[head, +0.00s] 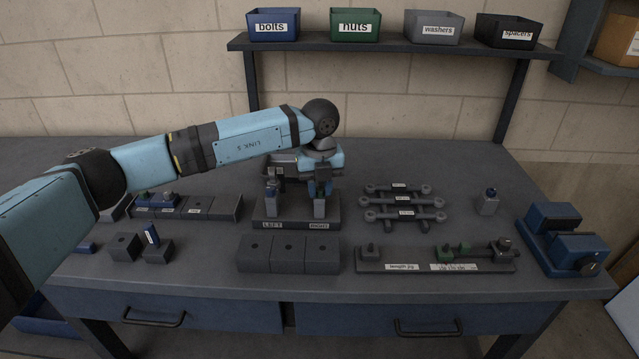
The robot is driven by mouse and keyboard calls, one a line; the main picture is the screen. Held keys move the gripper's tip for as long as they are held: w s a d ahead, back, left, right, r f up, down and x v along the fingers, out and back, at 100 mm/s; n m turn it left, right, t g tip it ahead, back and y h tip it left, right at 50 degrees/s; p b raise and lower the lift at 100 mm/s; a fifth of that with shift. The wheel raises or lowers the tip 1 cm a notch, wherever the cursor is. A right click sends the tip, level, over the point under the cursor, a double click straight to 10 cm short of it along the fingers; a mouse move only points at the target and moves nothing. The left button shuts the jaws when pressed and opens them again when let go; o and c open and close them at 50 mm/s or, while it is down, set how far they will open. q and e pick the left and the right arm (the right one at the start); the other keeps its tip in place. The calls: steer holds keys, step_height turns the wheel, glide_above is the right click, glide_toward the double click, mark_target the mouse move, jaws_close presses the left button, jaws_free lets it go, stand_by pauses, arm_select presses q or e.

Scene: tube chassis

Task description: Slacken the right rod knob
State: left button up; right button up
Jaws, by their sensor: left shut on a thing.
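The fixture (296,224) stands mid-bench, its base plate marked LEFT and RIGHT. A grey upright block stands over each label: the left one (271,206) and the right one (320,208). My left arm reaches in from the left, and its left gripper (321,187) points down at the top of the right block. It is shut there on the right rod knob, which the jaws hide. How far the knob is turned cannot be seen. My right gripper is out of view.
A three-hole dark block (288,254) lies in front of the fixture. A rack of rods (403,202) and a long gauge plate (435,267) are to the right, with a blue vise (563,240) beyond. Labelled bins (355,26) stand on the shelf above.

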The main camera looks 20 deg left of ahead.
mark_target(320, 189)
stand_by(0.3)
arm_select(q)
steer(key=o, duration=0.9)
steer(key=shift+o, duration=0.2)
step_height(320, 189, up, 14)
steer(key=shift+f, duration=0.1)
